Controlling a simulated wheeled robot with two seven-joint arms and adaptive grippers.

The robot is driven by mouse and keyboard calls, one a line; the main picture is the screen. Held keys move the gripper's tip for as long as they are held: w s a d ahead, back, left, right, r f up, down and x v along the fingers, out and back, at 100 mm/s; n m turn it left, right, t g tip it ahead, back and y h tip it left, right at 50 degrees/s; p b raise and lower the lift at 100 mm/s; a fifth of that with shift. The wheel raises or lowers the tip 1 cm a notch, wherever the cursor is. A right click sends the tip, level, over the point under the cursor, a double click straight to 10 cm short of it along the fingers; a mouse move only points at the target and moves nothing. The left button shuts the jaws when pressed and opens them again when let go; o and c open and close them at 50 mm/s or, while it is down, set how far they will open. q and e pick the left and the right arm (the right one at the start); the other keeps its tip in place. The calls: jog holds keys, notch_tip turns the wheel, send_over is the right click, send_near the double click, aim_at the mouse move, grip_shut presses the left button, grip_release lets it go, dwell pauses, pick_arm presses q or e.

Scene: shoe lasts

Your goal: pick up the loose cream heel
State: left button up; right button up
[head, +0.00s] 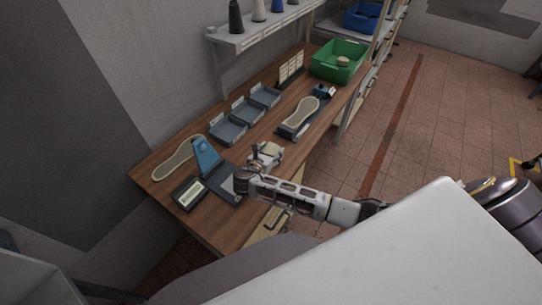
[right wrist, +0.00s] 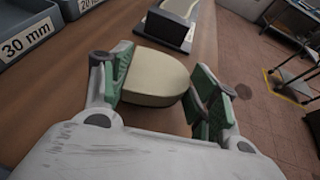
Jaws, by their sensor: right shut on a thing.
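The cream heel (right wrist: 157,78) is a rounded, flat-topped block between the green-padded fingers of my right gripper (right wrist: 162,82) in the right wrist view. The right gripper is shut on it, one finger at each side. In the head view the right gripper (head: 264,156) is over the front edge of the wooden bench, and the heel (head: 273,149) shows as a small pale patch, partly hidden by the fingers. Whether the heel touches the bench top cannot be told. My left gripper is not in view.
On the bench (head: 233,143) are grey labelled trays (head: 229,131), a last on a dark stand (head: 301,117), a sole-shaped piece (head: 178,160), a blue upright piece (head: 206,155), a small display box (head: 188,194) and a green crate (head: 324,69). A shelf (head: 262,36) with spools is above.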

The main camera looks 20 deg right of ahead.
aim_at(271, 153)
jog(key=shift+r, duration=3.7)
jog(key=shift+b, duration=0.3)
